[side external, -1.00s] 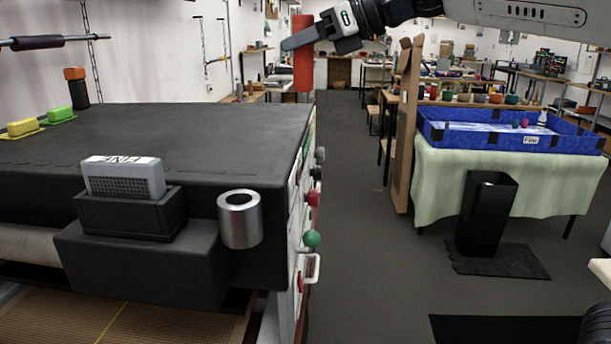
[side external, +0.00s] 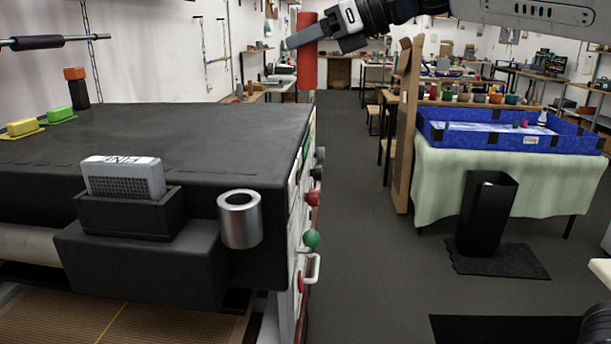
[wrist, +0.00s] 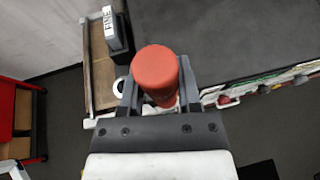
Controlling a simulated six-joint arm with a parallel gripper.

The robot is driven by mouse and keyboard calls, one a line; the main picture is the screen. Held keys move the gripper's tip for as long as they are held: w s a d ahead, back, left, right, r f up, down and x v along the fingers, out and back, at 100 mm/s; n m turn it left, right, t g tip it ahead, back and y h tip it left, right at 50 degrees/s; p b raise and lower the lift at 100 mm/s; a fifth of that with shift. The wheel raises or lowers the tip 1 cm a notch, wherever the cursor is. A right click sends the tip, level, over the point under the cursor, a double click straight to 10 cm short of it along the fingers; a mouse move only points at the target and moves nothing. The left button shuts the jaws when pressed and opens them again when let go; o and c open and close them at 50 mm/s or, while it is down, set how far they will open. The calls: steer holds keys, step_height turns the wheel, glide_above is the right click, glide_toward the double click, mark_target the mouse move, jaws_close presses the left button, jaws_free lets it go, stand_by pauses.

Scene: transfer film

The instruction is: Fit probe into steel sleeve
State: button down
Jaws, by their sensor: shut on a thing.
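The probe (side external: 307,68) is a red-orange cylinder held upright in the air, above and behind the black bench's right edge. My gripper (side external: 305,38) is shut on it near its upper part. In the wrist view the probe's round top (wrist: 155,68) sits between my fingers, and its lower end is hidden. The steel sleeve (side external: 240,219) is a short silver tube with a dark open bore, fixed upright at the bench's front corner. In the wrist view a pale ring with a dark centre, likely the sleeve (wrist: 119,86), shows partly beside the probe. The probe is apart from the sleeve.
The black bench top (side external: 180,135) is mostly clear. A grey block marked FINE (side external: 123,178) sits in a black holder left of the sleeve. Coloured knobs (side external: 313,239) stick out of the bench's right side. A blue tray (side external: 500,133) stands on a far table.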

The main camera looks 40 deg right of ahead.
mark_target(241, 218)
stand_by(0.3)
steer(key=s+a+f+n+g+y, duration=0.1)
steer(key=a+f+n+g+y, duration=0.3)
steer(key=a+f, duration=0.9)
steer(key=shift+s+f+n, duration=0.15)
steer(key=shift+f+n, duration=0.2)
steer(key=shift+n, duration=0.05)
steer(key=shift+f, duration=0.1)
steer(key=shift+f, duration=1.9)
steer(key=shift+f, duration=0.15)
steer(key=shift+c, duration=1.5)
jaws_free()
